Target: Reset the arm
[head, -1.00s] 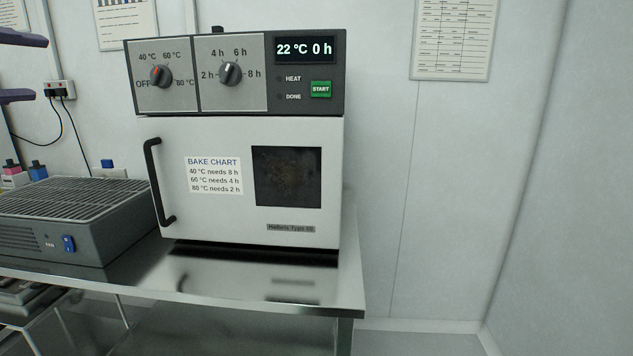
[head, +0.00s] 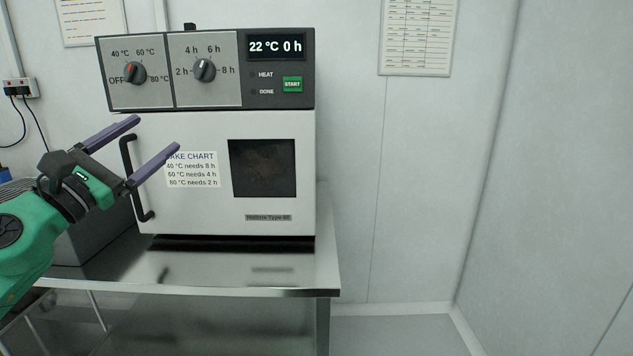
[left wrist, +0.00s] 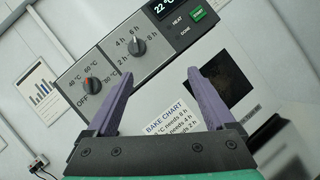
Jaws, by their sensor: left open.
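My left gripper (head: 158,143) comes in from the left in the head view, in front of the oven's door handle side. Its two purple fingers are spread and hold nothing. In the left wrist view the open fingers (left wrist: 160,98) point at the oven front. The oven (head: 275,210) stands on a steel table with its door shut. My right gripper is not in view.
The steel table (head: 190,268) carries the oven, with a narrow bare strip before it. A dark grey box (head: 95,235) stands left of the oven, partly behind my arm. A bake chart (head: 192,175) is on the door.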

